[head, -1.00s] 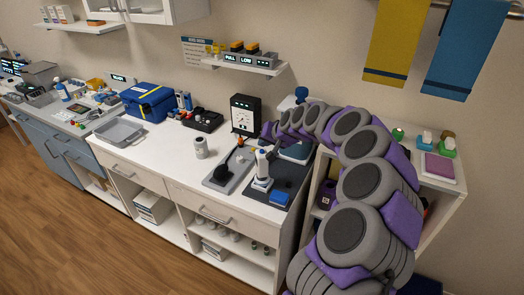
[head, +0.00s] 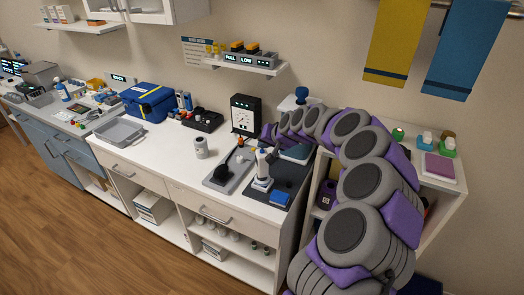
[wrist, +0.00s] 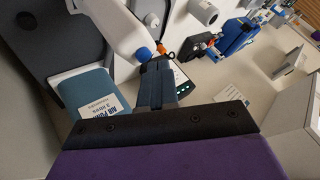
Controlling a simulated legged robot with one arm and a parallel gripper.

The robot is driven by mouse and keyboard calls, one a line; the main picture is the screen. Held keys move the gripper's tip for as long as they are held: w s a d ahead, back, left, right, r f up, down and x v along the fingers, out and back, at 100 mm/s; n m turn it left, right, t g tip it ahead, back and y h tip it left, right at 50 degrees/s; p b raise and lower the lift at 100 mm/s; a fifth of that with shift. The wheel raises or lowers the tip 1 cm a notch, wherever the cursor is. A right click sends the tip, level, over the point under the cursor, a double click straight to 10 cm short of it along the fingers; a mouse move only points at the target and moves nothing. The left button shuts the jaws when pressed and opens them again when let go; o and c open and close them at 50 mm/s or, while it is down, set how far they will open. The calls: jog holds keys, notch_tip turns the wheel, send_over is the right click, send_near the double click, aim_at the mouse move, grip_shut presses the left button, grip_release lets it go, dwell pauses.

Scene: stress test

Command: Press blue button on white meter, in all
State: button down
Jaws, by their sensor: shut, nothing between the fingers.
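In the wrist view, my gripper (wrist: 157,82) is shut, with its dark fingertips together and empty. Just beyond the tips is a dark panel (wrist: 182,80) with small pale green lights; the fingers hide part of it. I cannot tell whether this panel belongs to the white meter, and no blue button on it is clear. A white upright device (wrist: 118,28) with a blue end (wrist: 143,53) is close beside the fingers; it also stands on the counter in the head view (head: 262,165). In the head view, a black box with a white dial (head: 245,115) stands near the end of my arm.
A teal block (wrist: 85,88) with a white label lies left of my fingers. A grey tray (head: 214,184) holds dark and white items. A white cylinder (head: 201,147), a black organizer (head: 203,121) and a blue case (head: 148,102) stand farther left.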

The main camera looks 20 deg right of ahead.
jog(key=shift+f, duration=0.5)
dwell(0.4)
jog(key=shift+r, duration=0.15)
jog(key=shift+d+r, duration=0.1)
jog(key=shift+r, duration=0.65)
jog(key=shift+p, duration=0.3)
jog(key=shift+r+p, duration=1.1)
jog(key=shift+r, duration=1.4)
